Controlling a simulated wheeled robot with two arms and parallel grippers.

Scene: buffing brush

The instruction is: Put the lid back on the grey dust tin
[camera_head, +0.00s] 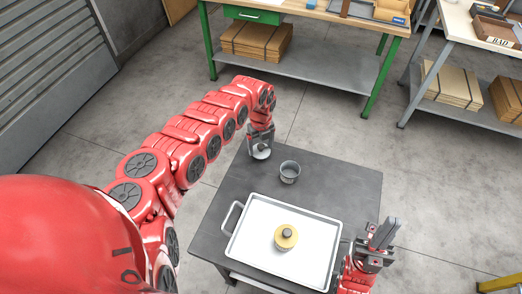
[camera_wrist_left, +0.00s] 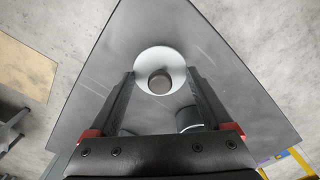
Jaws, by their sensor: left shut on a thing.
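The grey dust tin (camera_head: 290,172) stands upright and open-topped on the dark table; part of it shows between my fingers in the left wrist view (camera_wrist_left: 189,118). The pale round lid (camera_head: 262,153) with a grey knob is at my left gripper (camera_head: 261,143), near the table's far left corner. In the left wrist view the lid (camera_wrist_left: 143,62) sits between the fingertips of my left gripper (camera_wrist_left: 161,78), which is shut on it. I cannot tell whether the lid touches the table. My right gripper (camera_head: 382,234) is off the table's right side, empty; its finger gap is unclear.
A white tray (camera_head: 247,238) with handles fills the table's near part and holds a round yellow buffing brush (camera_head: 286,237). The dark table (camera_head: 335,182) is clear right of the tin. A green-legged workbench (camera_head: 310,72) and another bench stand behind, beyond open floor.

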